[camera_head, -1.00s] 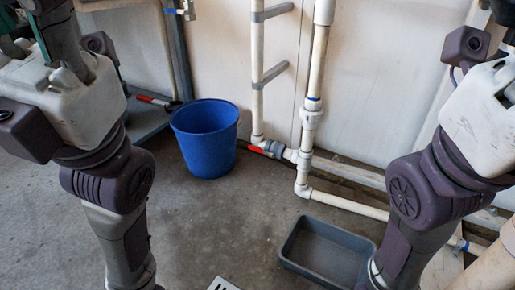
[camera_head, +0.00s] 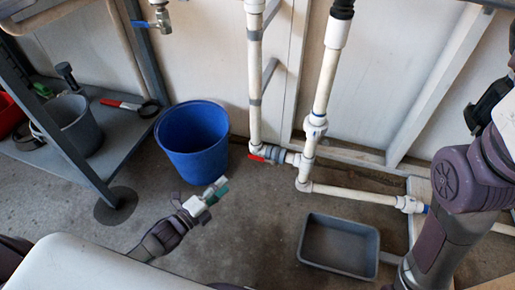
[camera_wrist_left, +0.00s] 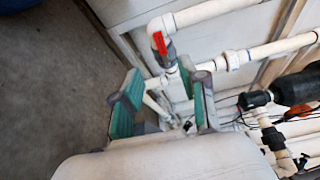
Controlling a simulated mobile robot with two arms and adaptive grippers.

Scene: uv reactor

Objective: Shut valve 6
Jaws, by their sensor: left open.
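A grey valve with a red handle (camera_head: 258,158) sits low on the white pipes, right of the blue bucket. A red valve handle (camera_wrist_left: 160,44) also shows in the left wrist view, beyond the fingers. Blue-handled valves show at the top left (camera_head: 142,23) and on the low pipe at right (camera_head: 426,209). No number is readable, so I cannot tell which is valve 6. My left gripper (camera_head: 217,188) is open and empty, in front of the red-handled valve and apart from it. Its green fingers (camera_wrist_left: 165,98) stand apart in the wrist view. My right gripper is out of view.
The blue bucket (camera_head: 193,148) stands left of the pipes. A grey tray (camera_head: 340,218) lies on the floor at right, below the low pipe (camera_head: 350,193). A metal shelf (camera_head: 112,128) holds a grey bucket (camera_head: 76,122) at left. Floor between bucket and tray is clear.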

